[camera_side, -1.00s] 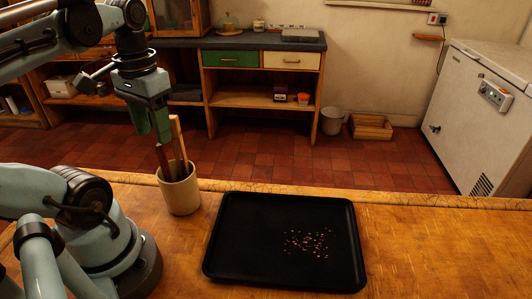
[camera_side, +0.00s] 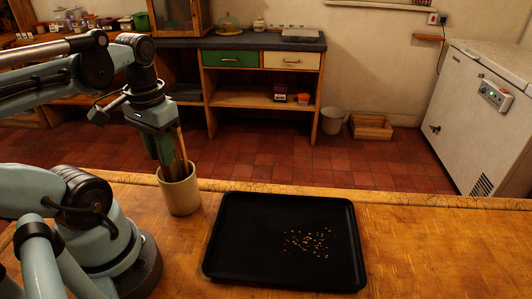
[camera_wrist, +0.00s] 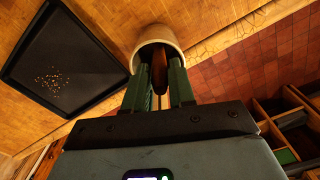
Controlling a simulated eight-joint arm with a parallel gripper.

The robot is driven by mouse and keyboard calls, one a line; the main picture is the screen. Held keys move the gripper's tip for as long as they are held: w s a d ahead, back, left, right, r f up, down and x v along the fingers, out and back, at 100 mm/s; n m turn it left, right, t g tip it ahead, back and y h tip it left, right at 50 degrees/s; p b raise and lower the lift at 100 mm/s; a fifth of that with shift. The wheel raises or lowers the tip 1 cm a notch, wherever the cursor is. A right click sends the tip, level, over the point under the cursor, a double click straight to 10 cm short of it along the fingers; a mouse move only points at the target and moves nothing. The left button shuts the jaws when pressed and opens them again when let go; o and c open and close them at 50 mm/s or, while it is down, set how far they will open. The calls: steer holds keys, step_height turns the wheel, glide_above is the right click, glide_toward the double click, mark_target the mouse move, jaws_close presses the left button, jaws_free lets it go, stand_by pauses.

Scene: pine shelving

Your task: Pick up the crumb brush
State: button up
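A cream crock (camera_side: 180,196) stands on the wooden counter and holds upright utensils. In the side view a light wooden handle (camera_side: 181,150) rises from it, beside a dark brown one that my gripper mostly hides. My gripper (camera_side: 167,172) points down at the crock's mouth. In the wrist view the green fingers of my gripper (camera_wrist: 160,68) stand apart on both sides of a dark brown handle (camera_wrist: 160,75). They appear open, with no clear contact. I cannot tell for sure which utensil is the crumb brush; bristles are hidden in the crock (camera_wrist: 158,33).
A black tray (camera_side: 232,268) with scattered crumbs (camera_side: 308,241) lies right of the crock; it also shows in the wrist view (camera_wrist: 22,85). The counter's back edge runs just behind the crock. Counter right of the tray is clear. Shelving and a white freezer (camera_side: 480,110) stand beyond.

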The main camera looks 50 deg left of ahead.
jaws_close()
steer(key=shift+r, duration=0.1)
